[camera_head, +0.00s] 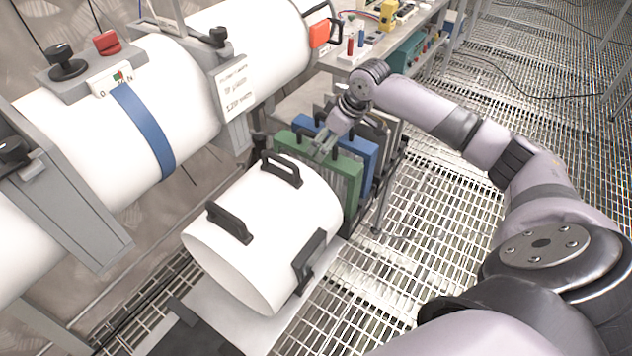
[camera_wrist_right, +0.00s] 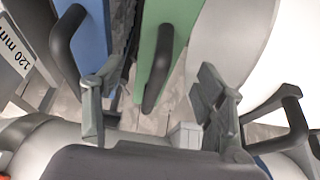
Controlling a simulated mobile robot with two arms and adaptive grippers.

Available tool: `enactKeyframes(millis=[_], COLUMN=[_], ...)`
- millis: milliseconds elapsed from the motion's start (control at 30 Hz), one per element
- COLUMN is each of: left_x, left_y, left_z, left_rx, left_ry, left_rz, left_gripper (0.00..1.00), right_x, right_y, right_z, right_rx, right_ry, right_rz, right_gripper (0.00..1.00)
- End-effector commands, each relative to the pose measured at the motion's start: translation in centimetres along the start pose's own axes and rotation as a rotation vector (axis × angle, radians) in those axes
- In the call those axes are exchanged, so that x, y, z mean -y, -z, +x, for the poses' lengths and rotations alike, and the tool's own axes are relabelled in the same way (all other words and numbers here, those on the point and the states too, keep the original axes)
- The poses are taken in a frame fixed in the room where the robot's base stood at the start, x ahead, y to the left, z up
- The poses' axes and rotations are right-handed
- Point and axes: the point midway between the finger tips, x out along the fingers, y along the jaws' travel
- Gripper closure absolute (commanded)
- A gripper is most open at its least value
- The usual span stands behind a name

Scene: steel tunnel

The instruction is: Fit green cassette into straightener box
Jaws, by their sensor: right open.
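The green cassette (camera_head: 345,172) stands upright in a rack between a white cylinder and the blue cassette (camera_head: 366,152). My right gripper (camera_head: 322,146) is at the top of the green cassette. In the right wrist view the green cassette (camera_wrist_right: 178,35) shows with its dark handle (camera_wrist_right: 157,70) between the open fingers of my right gripper (camera_wrist_right: 156,90). The fingers look apart from the handle. The blue cassette (camera_wrist_right: 92,30) is to its left there. I cannot tell which part is the straightener box. My left gripper is not in view.
A white cylinder (camera_head: 265,230) with black handles lies in front of the cassettes. A large white tube (camera_head: 160,80) with grey flanges and clamps runs along the left. A bench (camera_head: 390,45) with small tools stands behind. Open grating floor (camera_head: 430,220) lies to the right.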

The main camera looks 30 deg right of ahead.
Motion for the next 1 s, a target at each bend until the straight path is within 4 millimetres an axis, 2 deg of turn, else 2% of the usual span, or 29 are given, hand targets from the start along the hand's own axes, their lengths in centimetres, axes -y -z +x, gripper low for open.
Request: enactKeyframes(millis=[233, 533, 800, 1000], left_x=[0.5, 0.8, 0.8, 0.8], left_y=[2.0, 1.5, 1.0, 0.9], left_z=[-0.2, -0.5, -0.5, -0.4], left_rx=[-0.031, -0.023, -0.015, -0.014], left_ry=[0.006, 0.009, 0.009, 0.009], left_rz=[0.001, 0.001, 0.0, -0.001], left_gripper=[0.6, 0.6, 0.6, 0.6], right_x=[-0.1, -0.3, -0.3, -0.3], right_y=[0.0, 0.0, 0.0, 0.0], right_z=[1.8, 5.8, 6.2, 6.2], right_rx=[0.001, 0.001, 0.0, 0.0], right_ry=[0.0, -0.001, -0.002, -0.002], right_rz=[-0.001, 0.0, -0.001, -0.001], right_gripper=[0.35, 0.35, 0.35, 0.48])
